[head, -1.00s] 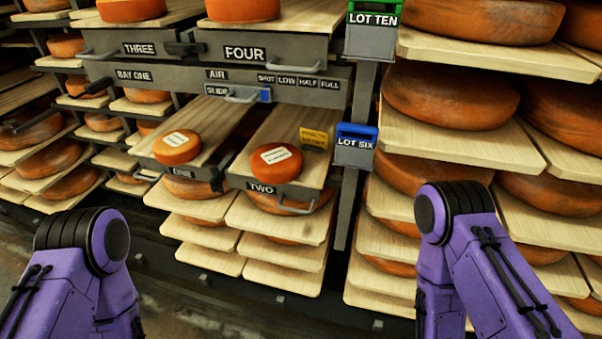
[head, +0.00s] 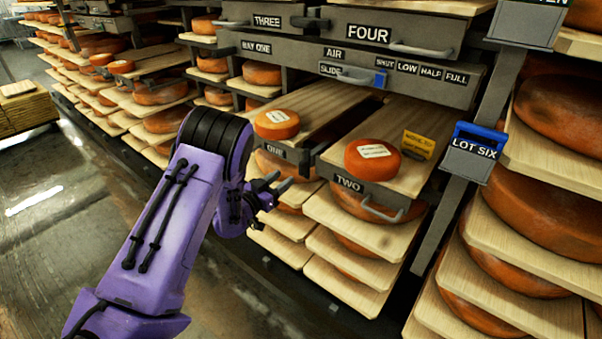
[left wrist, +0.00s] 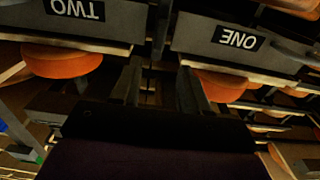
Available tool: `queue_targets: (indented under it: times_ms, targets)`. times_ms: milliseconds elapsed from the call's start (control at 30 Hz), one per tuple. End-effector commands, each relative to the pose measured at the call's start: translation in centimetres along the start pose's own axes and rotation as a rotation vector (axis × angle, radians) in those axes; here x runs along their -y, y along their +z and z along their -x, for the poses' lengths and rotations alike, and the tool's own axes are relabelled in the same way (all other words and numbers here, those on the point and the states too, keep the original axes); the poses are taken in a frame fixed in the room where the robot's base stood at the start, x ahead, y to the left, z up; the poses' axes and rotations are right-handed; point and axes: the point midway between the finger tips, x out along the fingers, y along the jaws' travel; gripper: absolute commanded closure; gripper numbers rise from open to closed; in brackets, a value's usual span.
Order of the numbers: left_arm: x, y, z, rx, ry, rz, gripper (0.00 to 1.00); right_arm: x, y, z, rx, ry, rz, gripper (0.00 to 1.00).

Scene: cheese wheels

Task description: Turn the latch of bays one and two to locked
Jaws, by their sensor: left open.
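Bay one (head: 272,150) is a grey-fronted drawer labelled ONE, with an orange cheese wheel (head: 277,126) on its board. A dark latch-like lever (head: 314,152) sticks out at its right end; its exact setting is too small to tell. Bay two (head: 372,190) stands to its right, with a labelled cheese wheel (head: 372,163) and a metal handle (head: 384,212). I cannot clearly make out its latch. My left gripper (head: 277,188) is open and empty, just below and in front of bay one. In the left wrist view, its fingers (left wrist: 160,88) point between the upside-down ONE and TWO fronts.
Above are drawers THREE and FOUR (head: 367,35) and a grey panel with a blue slide (head: 380,80). A yellow card (head: 418,143) stands on bay two. A blue-topped LOT SIX box (head: 474,152) is on the post. Racks of cheese flank both sides; open floor lies at left.

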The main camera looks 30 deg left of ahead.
Motion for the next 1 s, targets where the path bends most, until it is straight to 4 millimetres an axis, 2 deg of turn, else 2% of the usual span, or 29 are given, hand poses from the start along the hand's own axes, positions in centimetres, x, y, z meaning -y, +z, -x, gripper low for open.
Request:
queue_targets:
  times_ms: [200,400,533,767,800,867,900,933,1000]
  targets:
    - [-0.1,0.0,-4.7,0.002,0.0,0.001,0.55,0.0,-0.1,0.3,0.0,0.0,0.0,1.0]
    - [-0.1,0.2,-8.3,0.005,-0.001,0.003,0.55,0.0,-0.1,0.2,0.0,0.0,0.0,1.0]
    - [-0.1,0.2,-9.3,0.007,-0.001,0.003,0.55,0.0,-0.1,0.2,0.0,0.0,0.0,1.0]
    - [-0.1,0.2,-9.5,0.007,-0.002,0.005,0.55,0.0,-0.1,0.2,0.0,0.0,0.0,1.0]
    - [-0.1,0.2,-9.5,0.007,-0.002,0.005,0.62,0.0,-0.1,0.2,0.0,0.0,0.0,1.0]
    - [-0.1,0.2,-9.5,0.007,-0.002,0.005,0.81,0.0,-0.1,0.2,0.0,0.0,0.0,1.0]
    - [-0.1,0.2,-9.4,0.007,-0.002,0.005,0.94,0.0,-0.1,0.2,0.0,0.0,0.0,1.0]
    - [-0.1,0.2,-9.4,0.007,-0.002,0.005,1.0,0.0,-0.1,0.2,0.0,0.0,0.0,1.0]
    - [-0.1,0.2,-9.4,0.007,-0.002,0.005,1.0,0.0,-0.1,0.2,0.0,0.0,0.0,1.0]
